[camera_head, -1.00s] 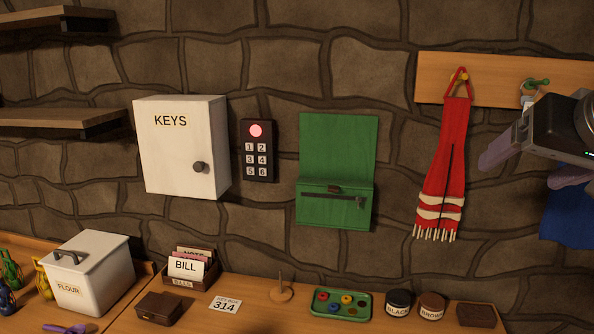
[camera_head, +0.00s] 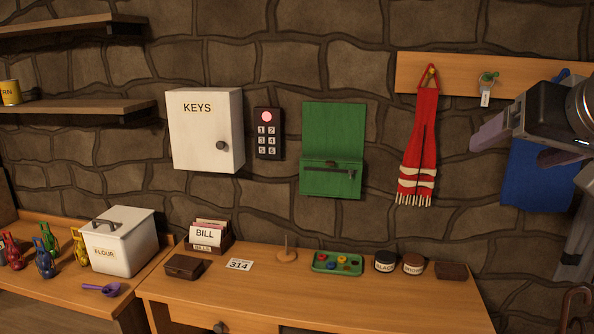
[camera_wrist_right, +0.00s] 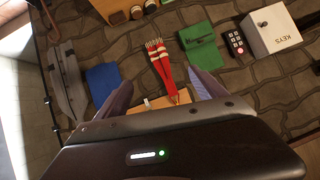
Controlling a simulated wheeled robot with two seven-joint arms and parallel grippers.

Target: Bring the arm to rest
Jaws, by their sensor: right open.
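My right gripper (camera_head: 508,146) is at the right of the head view, in front of the wall and left of the camera body on its wrist. Its two purple-grey fingers are apart with nothing between them. In the right wrist view the fingers (camera_wrist_right: 160,92) point toward the wall, with the red scarf beyond the gap. Part of my right arm is cut off by the right edge of the head view. My left gripper is in neither view.
A wooden peg rail (camera_head: 450,78) holds a red scarf (camera_head: 416,150), a tag (camera_head: 485,98) and a blue cloth (camera_head: 538,180). A white key box (camera_head: 205,130), keypad (camera_head: 268,133) and green holder (camera_head: 333,130) are on the wall. A desk (camera_head: 330,300) below holds small items.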

